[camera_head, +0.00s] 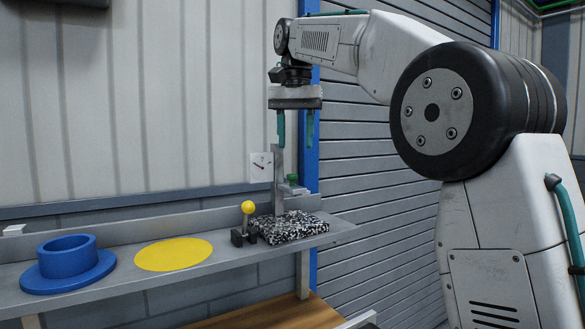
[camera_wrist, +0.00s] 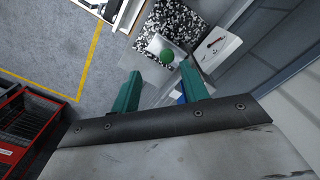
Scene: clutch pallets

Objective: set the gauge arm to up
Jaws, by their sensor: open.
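The gauge has a speckled black-and-white base (camera_head: 290,228) and an upright grey column (camera_head: 278,170) at the right end of the shelf. The gauge arm (camera_head: 294,189) sticks out from the column somewhat below mid-height, with a green knob (camera_head: 292,178) on top. In the wrist view the knob (camera_wrist: 167,56) lies just past my fingertips, over the arm's pale plate (camera_wrist: 158,45). My gripper (camera_head: 296,143) is open and empty, pointing down above the gauge arm. Its fingers (camera_wrist: 160,75) stand apart, and I see no contact with the knob or arm.
A lever with a yellow ball (camera_head: 248,208) stands left of the base. A yellow disc (camera_head: 173,254) and a blue flanged ring (camera_head: 67,272) lie further left on the shelf (camera_head: 130,285). The wall is close behind.

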